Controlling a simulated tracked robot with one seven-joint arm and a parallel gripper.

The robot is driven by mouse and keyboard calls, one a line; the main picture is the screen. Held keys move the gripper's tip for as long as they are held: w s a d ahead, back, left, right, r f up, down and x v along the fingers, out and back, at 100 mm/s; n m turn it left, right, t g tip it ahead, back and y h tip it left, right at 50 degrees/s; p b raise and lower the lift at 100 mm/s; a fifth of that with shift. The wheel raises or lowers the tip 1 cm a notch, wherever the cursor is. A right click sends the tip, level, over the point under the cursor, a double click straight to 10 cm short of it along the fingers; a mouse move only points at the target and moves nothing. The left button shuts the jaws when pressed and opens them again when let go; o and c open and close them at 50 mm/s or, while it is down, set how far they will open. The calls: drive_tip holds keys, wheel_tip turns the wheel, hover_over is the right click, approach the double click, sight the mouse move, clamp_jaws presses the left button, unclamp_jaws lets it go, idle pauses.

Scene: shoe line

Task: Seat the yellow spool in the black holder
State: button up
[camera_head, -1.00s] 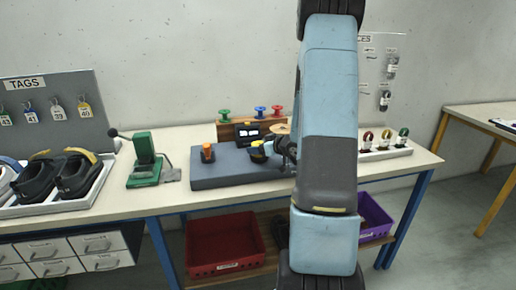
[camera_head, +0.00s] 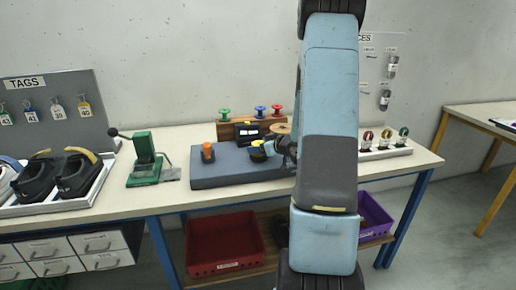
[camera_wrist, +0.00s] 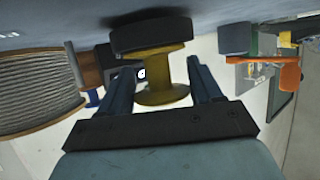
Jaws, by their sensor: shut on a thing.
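The yellow spool (camera_wrist: 162,75) is between the two fingers of my gripper (camera_wrist: 163,78) in the wrist view. The fingers are shut on it. The black holder (camera_wrist: 150,33) is a dark round piece on the grey block, right at the spool's far end. The spool appears to touch it and line up with it; I cannot tell how deep it sits. In the head view the spool (camera_head: 257,145) shows small above the dark holder (camera_head: 258,156), at my gripper (camera_head: 275,148).
The grey block (camera_head: 225,180) also carries an orange-topped piece (camera_head: 207,152). A cord reel (camera_wrist: 40,90) stands close to my gripper. Behind are a black display box (camera_head: 247,133) and a rack (camera_head: 236,117) with coloured spools. A green press (camera_head: 145,160) stands left.

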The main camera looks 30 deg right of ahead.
drive_tip(key=shift+f, duration=0.5)
idle(0.4)
drive_tip(key=o, duration=0.8)
drive_tip(key=shift+c, duration=0.2)
drive_tip(key=v, duration=1.1)
idle(0.8)
